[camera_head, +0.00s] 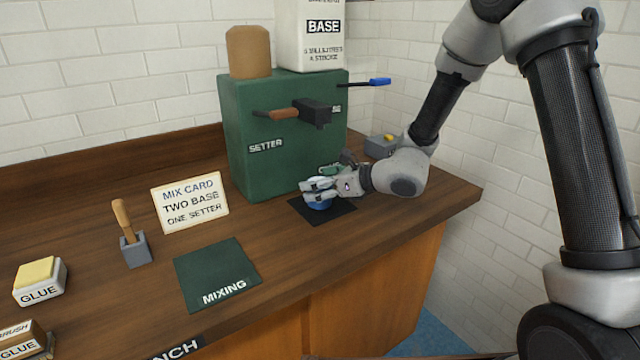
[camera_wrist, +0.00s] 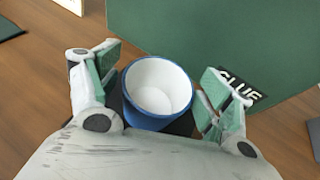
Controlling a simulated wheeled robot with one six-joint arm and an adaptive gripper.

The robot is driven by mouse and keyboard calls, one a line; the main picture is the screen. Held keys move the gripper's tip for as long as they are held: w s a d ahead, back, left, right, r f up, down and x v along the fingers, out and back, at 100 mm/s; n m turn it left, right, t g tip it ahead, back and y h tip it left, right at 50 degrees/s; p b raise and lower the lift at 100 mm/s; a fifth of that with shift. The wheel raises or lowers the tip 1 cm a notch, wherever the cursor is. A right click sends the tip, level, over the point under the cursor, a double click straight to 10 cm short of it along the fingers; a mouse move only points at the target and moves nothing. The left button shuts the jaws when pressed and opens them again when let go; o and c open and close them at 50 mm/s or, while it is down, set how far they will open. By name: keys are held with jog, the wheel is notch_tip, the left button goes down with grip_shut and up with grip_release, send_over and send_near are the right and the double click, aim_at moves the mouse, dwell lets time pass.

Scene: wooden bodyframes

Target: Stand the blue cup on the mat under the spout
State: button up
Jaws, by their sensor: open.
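The blue cup (camera_head: 319,204) stands upright on the black mat (camera_head: 341,214) in front of the green dispenser box (camera_head: 255,180). In the wrist view the cup (camera_wrist: 157,92) shows a white, empty-looking inside. My gripper (camera_head: 322,190) is around the cup from the right in the head view. In the wrist view its fingers (camera_wrist: 160,91) are apart, one on each side of the cup, with small gaps. The spout is not clearly visible; the dark block (camera_head: 313,112) on the box's front sits above the mat.
The box has a wooden-handled lever (camera_head: 283,114) and a blue-tipped lever (camera_head: 379,82). A grey block with a yellow button (camera_head: 382,146) stands behind my arm. A green mixing mat (camera_head: 215,270), mix card (camera_head: 190,203) and glue tub (camera_head: 40,281) lie to the left.

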jog(key=shift+r, duration=0.15)
jog(key=shift+s+d+r, duration=0.15)
jog(key=shift+d, duration=0.15)
jog(key=s+d+r+n+g+h, duration=0.1)
jog(key=s+d+r+n+g, duration=0.15)
jog(key=s+d+n, duration=0.35)
jog(key=s+d+r+n+g+h, duration=0.1)
jog(key=s+d+r+n, duration=0.3)
jog(key=s, duration=0.5)
jog(key=s+d+r+n+g, duration=0.1)
jog(key=s+d+r+n, duration=0.25)
jog(key=s+d, duration=0.3)
jog(key=s+d+r+n+h, duration=0.1)
jog(key=s+d+n+h, duration=0.2)
jog(key=d, duration=0.3)
jog(key=s+d+r+n+t+h, duration=0.1)
jog(key=s+d+r+n+h, duration=0.1)
jog(key=d, duration=0.5)
jog(key=s+d+r+n+h, duration=0.2)
jog(key=s+d+n+h, duration=0.2)
jog(key=d+n, duration=0.2)
jog(key=shift+d, duration=0.45)
